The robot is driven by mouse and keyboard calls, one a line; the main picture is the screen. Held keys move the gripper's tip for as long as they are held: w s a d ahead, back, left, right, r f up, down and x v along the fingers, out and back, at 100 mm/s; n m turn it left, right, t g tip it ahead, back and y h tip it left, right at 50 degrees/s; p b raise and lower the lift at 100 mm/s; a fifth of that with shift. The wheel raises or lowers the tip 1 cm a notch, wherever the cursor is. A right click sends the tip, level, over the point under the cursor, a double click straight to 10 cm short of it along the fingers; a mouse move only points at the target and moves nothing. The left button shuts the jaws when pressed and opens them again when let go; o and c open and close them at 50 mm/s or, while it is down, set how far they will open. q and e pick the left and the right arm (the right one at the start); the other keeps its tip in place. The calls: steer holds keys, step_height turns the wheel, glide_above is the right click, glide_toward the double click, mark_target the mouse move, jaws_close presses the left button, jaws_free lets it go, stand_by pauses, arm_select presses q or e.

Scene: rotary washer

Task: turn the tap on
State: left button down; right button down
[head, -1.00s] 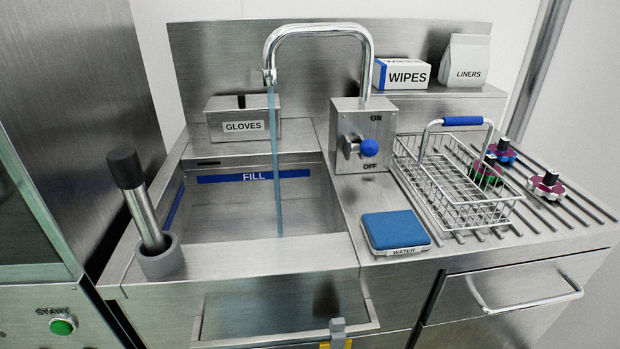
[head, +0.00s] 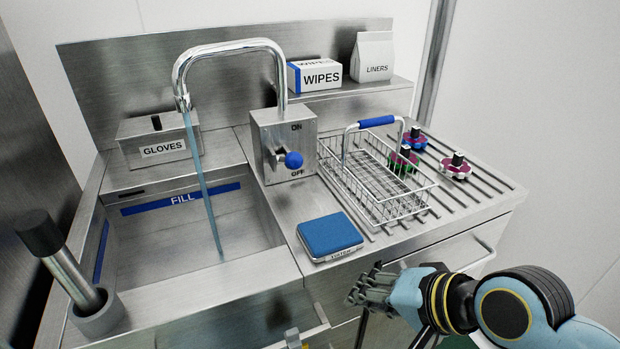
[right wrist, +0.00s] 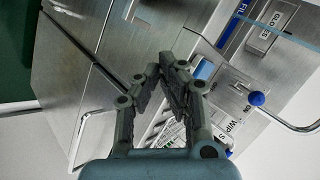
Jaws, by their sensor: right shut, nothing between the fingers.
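The chrome tap (head: 232,47) arches over the sink, and a thin blue stream of water (head: 205,190) runs from its spout into the basin. Its lever has a blue ball knob (head: 293,160) on a steel box (head: 300,128) marked ON above and OFF below. The knob sits between the labels, nearer OFF in the picture. It also shows in the right wrist view (right wrist: 257,98). My right gripper (head: 358,292) is shut and empty, in front of the counter's front side, below and right of the knob and apart from it. My left gripper is not in view.
A blue pad (head: 330,234) on a WATER-marked base lies at the counter's front. A wire basket (head: 375,180) and several coloured knobs (head: 455,168) stand on the ribbed drainer. A grey cylinder holder (head: 98,315) stands at left. A drawer handle (head: 478,262) sticks out near my right arm.

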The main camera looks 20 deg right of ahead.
mark_target(290, 161)
steer(key=w+r+m+t, duration=0.1)
steer(key=w+m+t, duration=0.1)
steer(key=m, duration=0.3)
steer(key=w+d+r+m+t, duration=0.1)
steer(key=w+r+m+t, duration=0.1)
steer(key=m, duration=0.4)
steer(key=w+d+r+m+t+h, duration=0.1)
steer(key=w+r+m+t, duration=0.1)
steer(key=w+m, duration=0.2)
steer(key=shift+w+r+m+t, duration=0.1)
steer(key=shift+w+m+t, duration=0.25)
steer(key=shift+m, duration=0.85)
steer(key=shift+w+d+m, duration=0.2)
steer(key=shift+d+m, duration=0.1)
steer(key=shift+m, duration=0.3)
steer(key=shift+w+h, duration=0.3)
steer(key=b+x, duration=0.1)
steer(key=x, duration=0.8)
steer(key=shift+w+a, duration=0.15)
steer(key=shift+w, duration=0.2)
steer(key=r+p, duration=0.1)
steer(key=r, duration=0.1)
steer(key=a+p, duration=0.1)
steer(key=shift+w+a+r+p, duration=0.1)
steer(key=shift+w+r+p, duration=0.2)
steer(key=shift+r, duration=0.1)
steer(key=shift+w+a+r, duration=0.2)
steer(key=shift+a+r, duration=0.05)
steer(key=shift+a, duration=0.05)
